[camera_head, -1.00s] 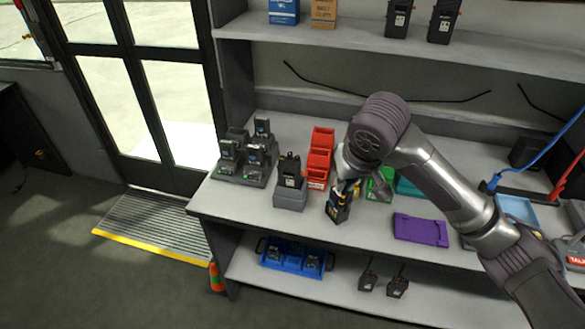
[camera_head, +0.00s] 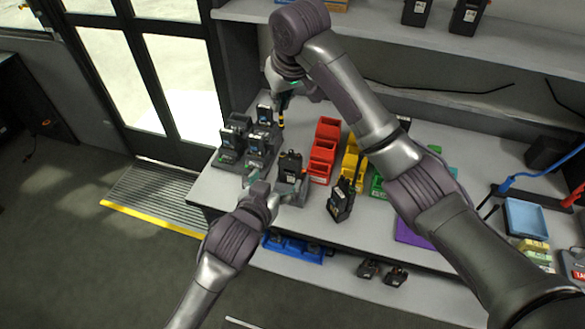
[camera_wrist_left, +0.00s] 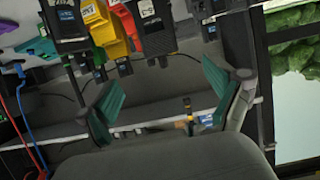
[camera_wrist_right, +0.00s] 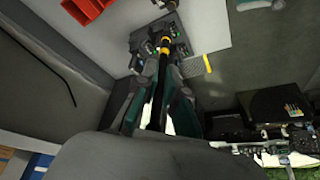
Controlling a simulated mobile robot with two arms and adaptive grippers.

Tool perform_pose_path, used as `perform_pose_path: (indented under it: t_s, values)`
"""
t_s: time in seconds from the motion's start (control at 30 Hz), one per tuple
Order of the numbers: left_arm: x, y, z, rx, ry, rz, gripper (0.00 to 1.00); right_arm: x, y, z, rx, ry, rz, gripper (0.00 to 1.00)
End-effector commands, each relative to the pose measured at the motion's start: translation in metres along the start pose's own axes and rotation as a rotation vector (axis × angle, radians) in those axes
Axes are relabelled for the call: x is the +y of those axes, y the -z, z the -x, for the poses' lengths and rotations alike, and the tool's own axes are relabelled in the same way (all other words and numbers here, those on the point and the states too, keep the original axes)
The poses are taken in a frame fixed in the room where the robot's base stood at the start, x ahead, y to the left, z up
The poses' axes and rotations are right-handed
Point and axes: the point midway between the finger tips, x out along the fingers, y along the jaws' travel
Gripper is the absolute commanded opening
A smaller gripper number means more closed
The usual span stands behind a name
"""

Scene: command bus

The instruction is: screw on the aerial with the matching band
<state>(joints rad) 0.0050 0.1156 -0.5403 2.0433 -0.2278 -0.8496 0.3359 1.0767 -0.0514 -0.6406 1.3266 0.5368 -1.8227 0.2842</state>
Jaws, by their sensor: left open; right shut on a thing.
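My right gripper (camera_head: 287,92) is shut on a black aerial (camera_wrist_right: 156,95) with a yellow band (camera_wrist_right: 164,42) near its lower end. My left gripper (camera_head: 258,190) is open and empty, close in front of a black radio (camera_head: 290,166) upright in a grey stand (camera_head: 292,190). Any band on the stand radio is too small to tell.
Red bins (camera_head: 323,152), a yellow bin (camera_head: 350,160) and a green bin (camera_head: 377,187) stand along the table. Another black radio (camera_head: 341,201) stands right of the stand. A blue tray (camera_head: 291,247) and handsets (camera_head: 383,271) are on the shelf below. A shelf with radios (camera_head: 417,12) is above.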

Motion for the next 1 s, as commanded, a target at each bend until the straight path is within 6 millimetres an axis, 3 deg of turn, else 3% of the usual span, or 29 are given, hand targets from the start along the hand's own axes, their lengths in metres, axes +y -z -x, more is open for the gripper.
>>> perform_pose_path:
  t_s: [0.27, 0.43, 1.0]
  values:
    - [0.0, -0.001, -0.001, 0.0, 0.0, 0.0, 0.92, 0.0, 0.0, 0.0, 0.001, 0.0, -0.001, 0.0]
    - [0.0, -0.001, -0.011, 0.0, 0.0, -0.001, 0.92, 0.0, 0.0, 0.0, 0.0, 0.0, -0.001, 0.0]
    - [0.0, -0.001, -0.107, -0.001, 0.0, -0.002, 0.92, 0.0, 0.0, 0.0, 0.0, 0.0, -0.001, 0.0]
